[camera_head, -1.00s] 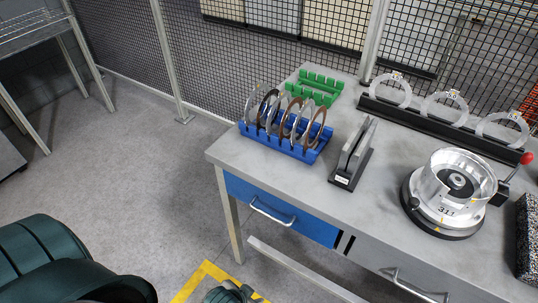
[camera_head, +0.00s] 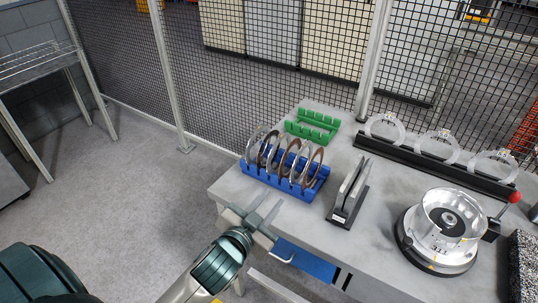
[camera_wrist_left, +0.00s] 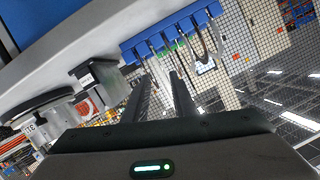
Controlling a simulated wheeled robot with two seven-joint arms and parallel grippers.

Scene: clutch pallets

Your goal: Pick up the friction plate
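Several ring-shaped plates, some brown and some silver, stand upright in a blue slotted rack (camera_head: 290,185) on the grey table. A brown friction plate (camera_head: 315,168) stands toward the rack's right end. My left gripper (camera_head: 267,211) is in front of the rack, near the table's front-left edge, apart from the plates. Its two fingers are spread and nothing is between them. In the left wrist view, the blue rack (camera_wrist_left: 170,36) appears tilted beyond the open fingers (camera_wrist_left: 163,88). My right gripper is not in view.
A green slotted rack (camera_head: 313,126) stands behind the blue one. A black stand with upright plates (camera_head: 347,195) is to its right. A silver clutch drum (camera_head: 447,222) and a black rail (camera_head: 430,164) with clear rings are farther right. Mesh fencing (camera_head: 270,75) stands behind the table.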

